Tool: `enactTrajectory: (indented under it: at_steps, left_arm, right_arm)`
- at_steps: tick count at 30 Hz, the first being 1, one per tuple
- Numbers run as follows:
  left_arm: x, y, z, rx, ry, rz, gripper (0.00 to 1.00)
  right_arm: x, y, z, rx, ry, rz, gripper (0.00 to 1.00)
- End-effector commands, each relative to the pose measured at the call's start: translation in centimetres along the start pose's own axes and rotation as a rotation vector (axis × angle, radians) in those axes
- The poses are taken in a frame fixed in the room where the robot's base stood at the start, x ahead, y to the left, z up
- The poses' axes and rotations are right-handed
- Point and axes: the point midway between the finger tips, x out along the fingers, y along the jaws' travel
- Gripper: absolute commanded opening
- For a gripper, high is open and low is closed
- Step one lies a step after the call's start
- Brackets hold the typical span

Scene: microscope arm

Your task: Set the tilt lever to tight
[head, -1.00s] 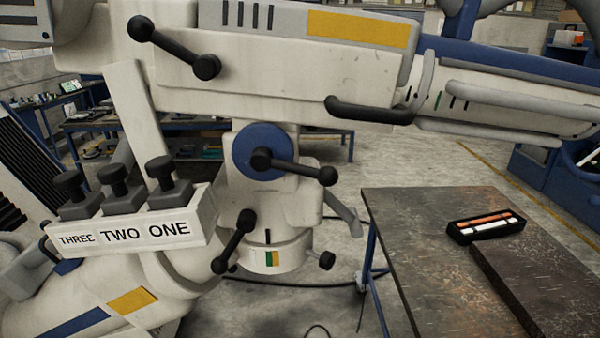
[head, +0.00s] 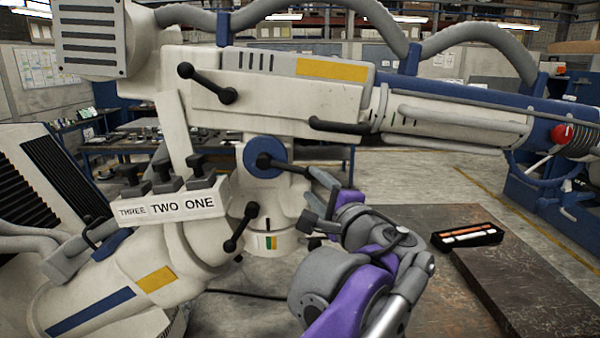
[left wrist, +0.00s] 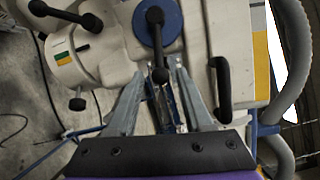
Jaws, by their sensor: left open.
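A black lever (head: 285,163) sits on a blue round hub (head: 256,148) on the white microscope arm; it points right and slightly down, its end partly hidden by my gripper. The frames carry no label naming the tilt lever. My left gripper (head: 312,200) is open at this lever's end. In the left wrist view my left gripper (left wrist: 158,72) has the lever's knob (left wrist: 160,76) between its open fingertips, with no clear contact visible. Other black levers sit on the upper housing (head: 207,83) and lower down on the joint (head: 240,230). My right gripper is out of view.
A white box labelled THREE, TWO, ONE (head: 170,207) carries black knobs at left. A dark table (head: 470,220) with a black tray (head: 438,238) stands at right. A black handle (left wrist: 221,90) lies close right of my gripper in the left wrist view.

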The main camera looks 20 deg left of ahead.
Motion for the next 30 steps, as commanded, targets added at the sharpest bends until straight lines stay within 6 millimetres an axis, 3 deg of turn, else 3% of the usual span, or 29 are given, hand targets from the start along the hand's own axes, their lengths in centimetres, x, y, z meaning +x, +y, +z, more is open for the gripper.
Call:
enactTrajectory:
  at_steps: [9,15,27,28,30]
  left_arm:
    - [6.1,0.0,0.2,0.0,-0.005,0.002,0.51]
    - [8.8,0.1,0.2,-0.002,-0.003,0.003,0.51]
    - [9.7,0.2,0.1,-0.002,0.0,0.003,0.51]
    - [9.7,0.2,0.1,-0.002,0.0,0.004,0.49]
    - [9.6,0.2,0.1,-0.002,0.0,0.004,0.36]
  right_arm:
    - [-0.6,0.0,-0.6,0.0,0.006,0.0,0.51]
    - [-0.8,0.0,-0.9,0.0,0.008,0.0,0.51]
    - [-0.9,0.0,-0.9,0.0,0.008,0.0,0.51]
    - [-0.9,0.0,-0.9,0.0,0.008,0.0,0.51]
    - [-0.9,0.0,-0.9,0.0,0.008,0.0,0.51]
